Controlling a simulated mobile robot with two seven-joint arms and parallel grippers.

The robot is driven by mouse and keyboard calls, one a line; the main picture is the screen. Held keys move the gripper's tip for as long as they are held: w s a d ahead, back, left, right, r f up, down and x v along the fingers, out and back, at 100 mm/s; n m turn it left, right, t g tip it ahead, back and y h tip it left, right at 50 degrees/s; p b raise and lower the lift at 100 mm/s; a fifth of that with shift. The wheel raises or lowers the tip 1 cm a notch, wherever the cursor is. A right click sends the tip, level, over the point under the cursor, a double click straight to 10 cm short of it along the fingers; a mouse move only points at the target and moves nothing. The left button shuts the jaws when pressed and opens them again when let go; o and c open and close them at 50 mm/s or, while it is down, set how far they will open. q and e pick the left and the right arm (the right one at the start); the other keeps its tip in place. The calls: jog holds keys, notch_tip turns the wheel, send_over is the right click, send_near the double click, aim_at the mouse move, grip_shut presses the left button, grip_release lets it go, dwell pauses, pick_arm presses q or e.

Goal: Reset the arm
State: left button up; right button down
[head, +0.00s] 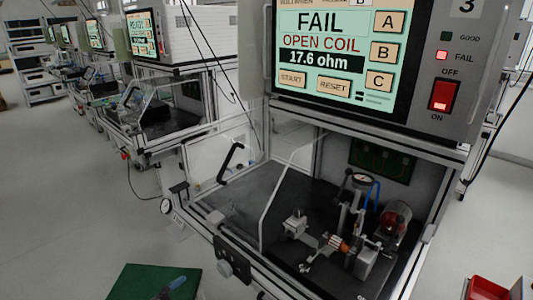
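Neither of my grippers nor my arms show in the head view. The test station's screen (340,45) reads FAIL, OPEN COIL, 17.6 ohm, with START, RESET, A, B and C buttons. Beside it the red FAIL lamp (442,56) is lit and a red rocker switch (441,96) sits between OFF and ON labels. Below, inside the station, a metal fixture (362,262) holds a small part with copper-coloured windings (338,243).
A green mat (135,283) with a blue-handled tool (173,285) lies at the bottom left. A red bin (487,290) is at the bottom right. A clear panel with a black handle (231,162) stands at the station's left. More stations line the back left; the floor (70,200) at left is clear.

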pick_arm(q)
jog(key=s+a+f+n+g+y, duration=0.1)
jog(key=s+n+y, duration=0.4)
jog(key=s+n, duration=0.2)
jog(key=s+a+f+n+g+y, duration=0.1)
jog(key=s+a+f+n+y, duration=0.1)
jog(key=s+n+y, duration=0.3)
jog(key=s+n, duration=0.3)
jog(key=s, duration=0.3)
jog(key=shift+s+a+g, duration=0.2)
jog(key=shift+s+g, duration=0.1)
pick_arm(e)
jog(key=shift+s+f, duration=0.1)
jog(key=shift+s, duration=0.05)
jog(key=shift+s+d+f, duration=0.1)
jog(key=shift+s+f, duration=0.2)
jog(key=shift+s, duration=0.1)
jog(key=shift+w, duration=0.15)
